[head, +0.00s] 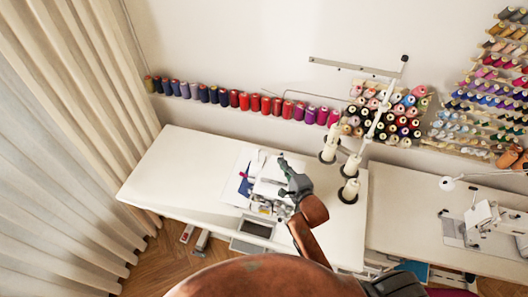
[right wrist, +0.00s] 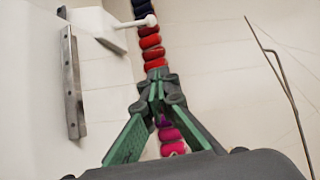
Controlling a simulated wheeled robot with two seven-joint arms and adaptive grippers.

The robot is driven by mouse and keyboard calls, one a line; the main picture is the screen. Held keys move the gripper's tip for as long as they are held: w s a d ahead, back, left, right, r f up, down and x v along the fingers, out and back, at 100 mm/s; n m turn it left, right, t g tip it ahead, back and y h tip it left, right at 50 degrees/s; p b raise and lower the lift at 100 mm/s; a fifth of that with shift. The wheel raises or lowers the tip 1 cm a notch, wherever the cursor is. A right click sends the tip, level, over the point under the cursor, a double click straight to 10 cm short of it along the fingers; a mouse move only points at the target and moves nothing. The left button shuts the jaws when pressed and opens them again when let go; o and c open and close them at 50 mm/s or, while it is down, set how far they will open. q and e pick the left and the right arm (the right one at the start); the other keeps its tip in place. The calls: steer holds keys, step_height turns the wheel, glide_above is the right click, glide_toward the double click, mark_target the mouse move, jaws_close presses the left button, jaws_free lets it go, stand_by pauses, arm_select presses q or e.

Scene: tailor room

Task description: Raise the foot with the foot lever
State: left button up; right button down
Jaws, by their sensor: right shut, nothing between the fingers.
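The white sewing machine (head: 268,190) stands on the white table, partly covered by my right arm in the head view. My right gripper (head: 283,162) is over the machine, fingers shut and empty. In the right wrist view its green-padded fingers (right wrist: 157,82) meet at the tips. A short white lever with a round knob (right wrist: 150,20) sticks out from the white machine body (right wrist: 95,25), beyond the fingertips; it may be the foot lever. The fingers look apart from it. The presser foot cannot be made out. My left gripper is not in view.
Thread cones (head: 349,190) stand on the table right of the gripper, under a thread stand (head: 355,67). A row of spools (head: 255,103) runs along the wall. A second machine (head: 490,218) is at the right. The table's left part (head: 175,170) is clear.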

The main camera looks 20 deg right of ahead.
steer(key=shift+s+r, duration=0.15)
steer(key=p+x, duration=0.1)
steer(key=x, duration=0.9)
steer(key=a, duration=0.1)
steer(key=s+a, duration=0.1)
steer(key=a+p, duration=0.1)
steer(key=shift+s+a+r, duration=0.25)
steer(key=shift+r, duration=0.15)
steer(key=shift+a, duration=0.1)
steer(key=shift+w+f, duration=0.1)
